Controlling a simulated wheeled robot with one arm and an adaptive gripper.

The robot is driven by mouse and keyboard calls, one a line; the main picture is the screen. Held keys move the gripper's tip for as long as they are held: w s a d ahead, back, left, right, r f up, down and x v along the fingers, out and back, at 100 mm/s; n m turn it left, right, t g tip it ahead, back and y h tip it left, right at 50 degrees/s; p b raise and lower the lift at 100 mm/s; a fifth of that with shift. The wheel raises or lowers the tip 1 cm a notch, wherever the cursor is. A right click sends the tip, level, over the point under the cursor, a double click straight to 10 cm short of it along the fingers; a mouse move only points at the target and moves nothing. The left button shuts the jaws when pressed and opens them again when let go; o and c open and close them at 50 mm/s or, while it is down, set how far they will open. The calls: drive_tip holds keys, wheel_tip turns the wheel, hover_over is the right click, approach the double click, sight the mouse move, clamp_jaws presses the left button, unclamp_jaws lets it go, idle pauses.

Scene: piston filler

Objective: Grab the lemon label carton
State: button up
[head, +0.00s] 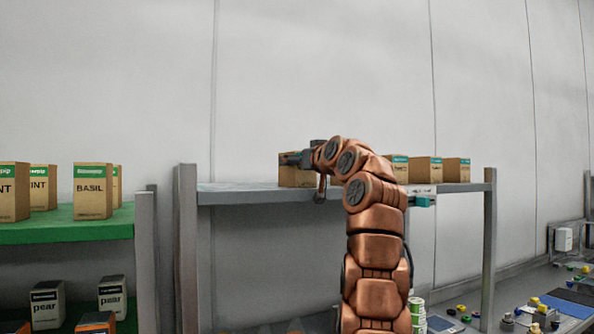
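A brown carton (291,180) stands on the grey shelf (250,195), left of its middle. My gripper (290,159) is at this carton's upper part, in front of or around it; I cannot tell which. The gripper and wrist cover much of the carton's front, so no label on it can be read. The finger opening is too small and hidden to judge. Several more brown cartons (456,171) with teal bands stand at the right of the same shelf, partly behind my arm. Their words are not readable, so I cannot tell which carton is lemon.
A green shelf (65,231) at left holds mint and basil cartons (92,191). Dark pear boxes (112,294) stand below it. Grey posts (187,250) frame the shelf. A bench with small coloured parts (545,310) is at lower right. The grey shelf's left end is bare.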

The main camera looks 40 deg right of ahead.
drive_tip(key=c, duration=1.2)
drive_tip(key=shift+r, duration=0.1)
